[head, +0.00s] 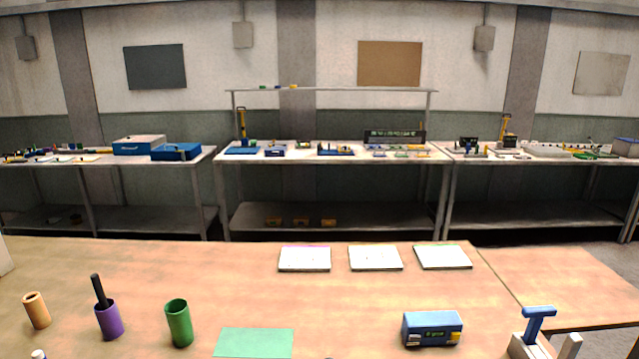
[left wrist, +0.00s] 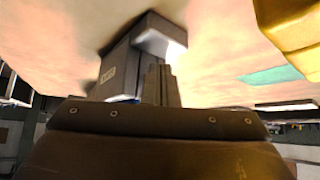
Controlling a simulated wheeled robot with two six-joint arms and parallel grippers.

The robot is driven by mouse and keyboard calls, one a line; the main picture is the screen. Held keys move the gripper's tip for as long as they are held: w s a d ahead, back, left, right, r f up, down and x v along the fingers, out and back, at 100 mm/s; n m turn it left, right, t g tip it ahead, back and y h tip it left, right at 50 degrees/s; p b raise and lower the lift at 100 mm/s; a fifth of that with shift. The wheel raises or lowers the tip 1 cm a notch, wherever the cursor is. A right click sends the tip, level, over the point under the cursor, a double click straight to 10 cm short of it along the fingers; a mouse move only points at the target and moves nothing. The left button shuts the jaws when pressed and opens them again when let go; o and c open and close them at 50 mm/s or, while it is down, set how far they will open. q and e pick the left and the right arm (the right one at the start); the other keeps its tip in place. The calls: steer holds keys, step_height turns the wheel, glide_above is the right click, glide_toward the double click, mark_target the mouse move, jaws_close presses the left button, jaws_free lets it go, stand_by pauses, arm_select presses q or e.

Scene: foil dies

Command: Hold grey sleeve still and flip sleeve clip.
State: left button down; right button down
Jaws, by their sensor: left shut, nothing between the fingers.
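In the left wrist view my left gripper (left wrist: 158,70) shows as two narrow grey fingers pressed together, with nothing between them. A grey block-like body with a small pale label (left wrist: 112,72) stands just beside and behind the fingers. It may be the grey sleeve, but I cannot be sure. A lighter grey part (left wrist: 160,36) juts out at its end, close to the fingertips; I cannot tell if it is the clip or if the fingers touch it. Neither gripper shows in the head view, and I cannot make out the grey sleeve there.
On the bench stand a tan tube (head: 37,311), a purple cup (head: 109,321) with a black rod, a green tube (head: 179,323), a green mat (head: 254,343), a blue box (head: 432,329) and a blue T-handle (head: 538,322). White plates (head: 305,259) lie behind. The bench middle is clear.

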arm_select(q)
steer(key=shift+f+b, duration=0.55)
steer(key=shift+f, duration=0.2)
stand_by(0.4)
steer(key=shift+s+f, duration=0.15)
steer(key=shift+f, duration=0.05)
stand_by(2.0)
